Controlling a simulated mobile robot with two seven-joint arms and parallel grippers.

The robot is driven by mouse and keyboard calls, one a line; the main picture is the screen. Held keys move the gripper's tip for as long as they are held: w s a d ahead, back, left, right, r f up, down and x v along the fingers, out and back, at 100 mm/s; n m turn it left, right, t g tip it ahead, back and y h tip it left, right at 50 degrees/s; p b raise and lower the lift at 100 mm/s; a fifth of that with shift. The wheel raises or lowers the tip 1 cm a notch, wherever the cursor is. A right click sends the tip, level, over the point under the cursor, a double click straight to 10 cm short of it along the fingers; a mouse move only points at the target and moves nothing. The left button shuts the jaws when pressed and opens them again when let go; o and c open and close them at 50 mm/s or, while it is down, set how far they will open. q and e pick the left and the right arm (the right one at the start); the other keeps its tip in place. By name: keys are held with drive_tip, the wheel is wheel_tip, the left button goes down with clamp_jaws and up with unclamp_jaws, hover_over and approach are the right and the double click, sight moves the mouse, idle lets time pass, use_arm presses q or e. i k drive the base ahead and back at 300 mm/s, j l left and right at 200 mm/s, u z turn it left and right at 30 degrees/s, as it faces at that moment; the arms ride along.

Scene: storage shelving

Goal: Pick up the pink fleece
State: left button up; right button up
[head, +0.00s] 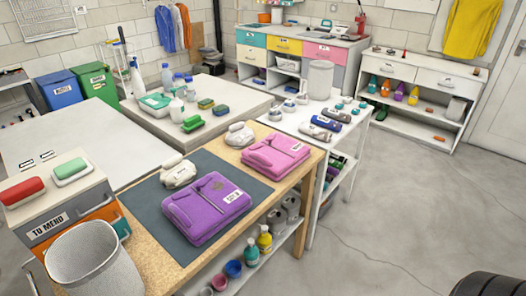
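The pink fleece (277,157) lies folded flat on the wooden-edged table (145,240), toward its far right corner. A pale label sits on its right part. A purple fleece (205,208), folded the same way, lies nearer on a dark mat (150,205). Neither of my grippers shows in the head view, so nothing is seen touching the pink fleece.
Pale crumpled items (240,135) lie beside the fleeces. A grey bin (93,262) stands at the near left. Bottles (265,239) and pots stand on the shelf below. A white table (330,112) with rolled items adjoins behind. The grey floor (390,210) at right is largely clear.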

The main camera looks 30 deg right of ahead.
sight(275, 160)
drive_tip(key=l+u, duration=0.7)
drive_tip(key=l+z, duration=0.15)
drive_tip(key=l, duration=0.25)
drive_tip(key=i+l+z, duration=0.15)
drive_tip(key=l, duration=0.3)
drive_tip(key=k, duration=0.05)
